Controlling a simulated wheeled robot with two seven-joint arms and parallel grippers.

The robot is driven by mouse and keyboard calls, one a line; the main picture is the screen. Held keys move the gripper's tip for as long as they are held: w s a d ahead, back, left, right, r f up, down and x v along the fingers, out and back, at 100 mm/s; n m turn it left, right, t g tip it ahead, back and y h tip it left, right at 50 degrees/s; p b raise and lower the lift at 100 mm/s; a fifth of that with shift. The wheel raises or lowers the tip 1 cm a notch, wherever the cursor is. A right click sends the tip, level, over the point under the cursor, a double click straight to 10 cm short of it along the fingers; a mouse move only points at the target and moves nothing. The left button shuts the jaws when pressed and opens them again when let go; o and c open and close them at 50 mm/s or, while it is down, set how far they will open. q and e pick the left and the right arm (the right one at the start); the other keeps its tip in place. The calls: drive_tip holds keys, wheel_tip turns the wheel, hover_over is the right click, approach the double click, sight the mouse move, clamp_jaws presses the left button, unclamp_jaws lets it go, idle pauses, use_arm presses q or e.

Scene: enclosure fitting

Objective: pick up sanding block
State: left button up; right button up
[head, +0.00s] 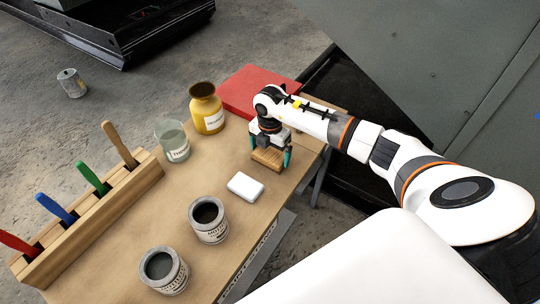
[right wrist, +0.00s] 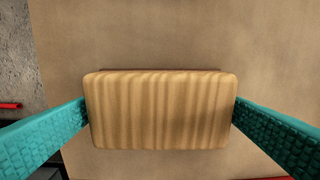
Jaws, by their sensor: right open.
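The sanding block appears to be the wooden block (head: 267,159) near the table's right edge, under my right gripper (head: 270,151). In the right wrist view the block (right wrist: 160,110) fills the middle, its striped tan top facing the camera. The teal fingers of my right gripper (right wrist: 161,112) are open, one at each short end of the block. Their tips lie very close to its ends; I cannot tell if they touch. My left gripper is not in view.
A white block (head: 245,186) lies nearby on the table (head: 215,172). Two grey cans (head: 208,233) (head: 165,284), a glass jar (head: 172,154), a yellow bottle (head: 207,117) and a red box (head: 252,90) stand around. A wooden rack (head: 100,220) holds several colored handles at left.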

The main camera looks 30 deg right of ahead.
sight(270, 153)
drive_tip(key=shift+c, duration=0.6)
drive_tip(key=c, duration=0.6)
drive_tip(key=shift+o, duration=0.2)
drive_tip(key=shift+r, duration=0.1)
wheel_tip(270, 153, up, 10)
drive_tip(key=shift+b, duration=0.3)
drive_tip(key=shift+o, duration=1.2)
drive_tip(key=shift+c, duration=0.6)
